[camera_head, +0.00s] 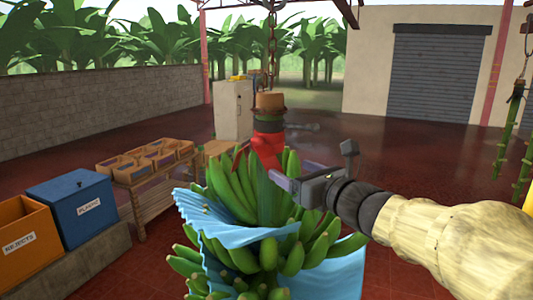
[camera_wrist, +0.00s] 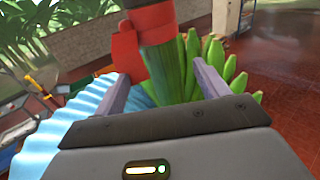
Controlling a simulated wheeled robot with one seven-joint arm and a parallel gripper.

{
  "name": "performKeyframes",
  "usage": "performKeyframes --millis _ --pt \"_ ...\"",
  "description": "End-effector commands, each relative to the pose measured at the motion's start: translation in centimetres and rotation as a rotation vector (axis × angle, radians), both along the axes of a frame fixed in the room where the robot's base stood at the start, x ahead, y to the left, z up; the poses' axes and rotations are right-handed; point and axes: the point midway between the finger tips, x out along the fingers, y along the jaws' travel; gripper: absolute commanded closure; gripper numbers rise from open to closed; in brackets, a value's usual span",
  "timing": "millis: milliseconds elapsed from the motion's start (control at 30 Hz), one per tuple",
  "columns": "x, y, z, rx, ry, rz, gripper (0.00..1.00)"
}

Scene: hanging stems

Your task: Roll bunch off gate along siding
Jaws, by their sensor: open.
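The bunch of green bananas (camera_head: 240,187) hangs upright from a chain (camera_head: 272,45), with a blue plastic cover (camera_head: 225,232) pulled partly down around it. Its thick green stem (camera_wrist: 176,75) shows in the wrist view. A red fitting with a dark band and brown top (camera_head: 268,135) sits at the top of the stem. My gripper (camera_head: 277,178) reaches in from the right at the upper bunch. In the wrist view its two fingers (camera_wrist: 160,88) stand apart, with the stem between them. I cannot tell whether either finger touches the stem. The gate and siding are not clearly recognisable.
A blue PLASTIC bin (camera_head: 78,208) and an orange REJECTS bin (camera_head: 24,240) stand at left, beside a wooden rack of trays (camera_head: 150,165). A pale cabinet (camera_head: 234,110) stands behind. Bare green stems (camera_head: 508,130) hang at far right. The red floor behind is open.

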Motion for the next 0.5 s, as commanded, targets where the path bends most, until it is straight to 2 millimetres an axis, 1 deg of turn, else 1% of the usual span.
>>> performKeyframes --millis 100,500 --pt "1.8 1.4 0.2 0.001 0.002 0.003 0.27" --pt "7.3 5.5 0.2 0.000 0.003 0.003 0.27"
